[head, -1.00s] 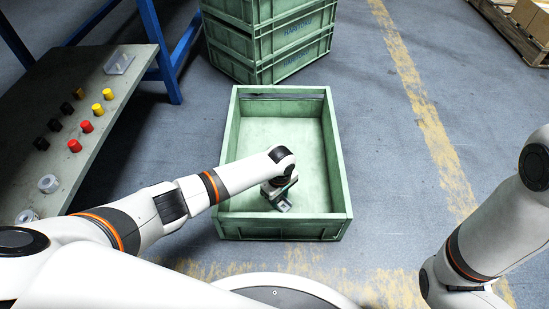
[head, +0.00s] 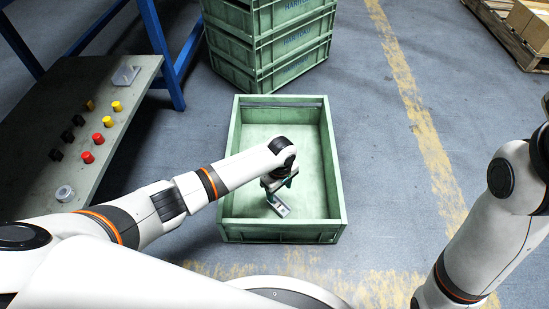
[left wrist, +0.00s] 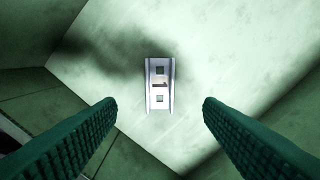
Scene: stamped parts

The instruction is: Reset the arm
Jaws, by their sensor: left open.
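My left arm reaches in from the left over the green crate (head: 333,218). My left gripper (head: 275,188) is over the inside of the crate, near its front. In the left wrist view its two green ribbed fingers (left wrist: 158,108) stand wide apart with nothing between them. A grey metal stamped part (left wrist: 159,85) with square holes lies on the crate floor beyond the fingertips. The same part shows in the head view (head: 279,206), just below the gripper and apart from it in the wrist view. My right arm shows at the right edge, but its gripper is out of view.
Stacked green crates (head: 285,55) stand behind the open crate. A grey table (head: 50,110) at left bears red buttons (head: 98,138), yellow and black pieces, and a metal ring (head: 65,193). A pallet with boxes (head: 525,22) is at the far right. Floor right of the crate is clear.

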